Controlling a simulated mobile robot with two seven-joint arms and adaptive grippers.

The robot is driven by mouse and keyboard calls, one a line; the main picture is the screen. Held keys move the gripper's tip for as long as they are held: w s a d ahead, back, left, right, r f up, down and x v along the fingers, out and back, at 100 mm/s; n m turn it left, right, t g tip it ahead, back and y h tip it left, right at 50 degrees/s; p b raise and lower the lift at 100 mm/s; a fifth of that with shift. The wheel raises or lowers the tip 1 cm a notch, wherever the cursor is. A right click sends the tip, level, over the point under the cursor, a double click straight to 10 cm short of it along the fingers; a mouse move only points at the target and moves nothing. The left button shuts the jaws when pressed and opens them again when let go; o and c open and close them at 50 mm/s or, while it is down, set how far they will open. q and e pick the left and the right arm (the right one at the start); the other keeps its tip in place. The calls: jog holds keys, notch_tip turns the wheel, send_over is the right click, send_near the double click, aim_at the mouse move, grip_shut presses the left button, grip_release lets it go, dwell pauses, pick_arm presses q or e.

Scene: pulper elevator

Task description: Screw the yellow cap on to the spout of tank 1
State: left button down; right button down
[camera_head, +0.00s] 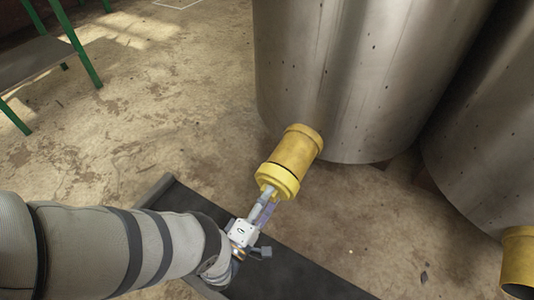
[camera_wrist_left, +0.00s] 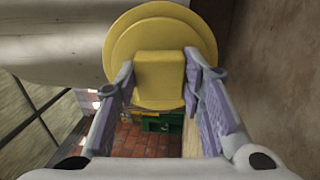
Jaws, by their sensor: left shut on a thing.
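The yellow spout (camera_head: 297,150) sticks out low from a large metal tank (camera_head: 330,70). The yellow cap (camera_head: 278,180) sits at the spout's outer end, in line with it; I cannot tell how far it is screwed on. My left gripper (camera_head: 266,195) is shut on the cap's block-shaped grip. In the left wrist view the cap's round face (camera_wrist_left: 160,28) fills the top centre, with its grip (camera_wrist_left: 160,76) between the two fingers. My right gripper is not in view.
A second metal tank (camera_head: 480,130) stands at the right, with its own yellow spout (camera_head: 518,260) and a dark opening. A green-legged table (camera_head: 35,60) is at the upper left. The concrete floor (camera_head: 150,120) between is clear.

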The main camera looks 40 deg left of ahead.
pick_arm(q)
jog(key=shift+w+a+r+b, duration=0.15)
jog(key=shift+w+b, duration=0.1)
jog(key=shift+w, duration=0.55)
jog(key=shift+w+d+r+b, duration=0.1)
jog(key=shift+w+b, duration=0.1)
jog(key=shift+w, duration=0.6)
dwell(0.3)
jog(key=m, duration=1.3)
jog(key=shift+f+b, duration=0.1)
jog(key=shift+b, duration=0.3)
jog(key=m, duration=0.5)
jog(key=c, duration=1)
grip_release()
jog(key=o, duration=0.4)
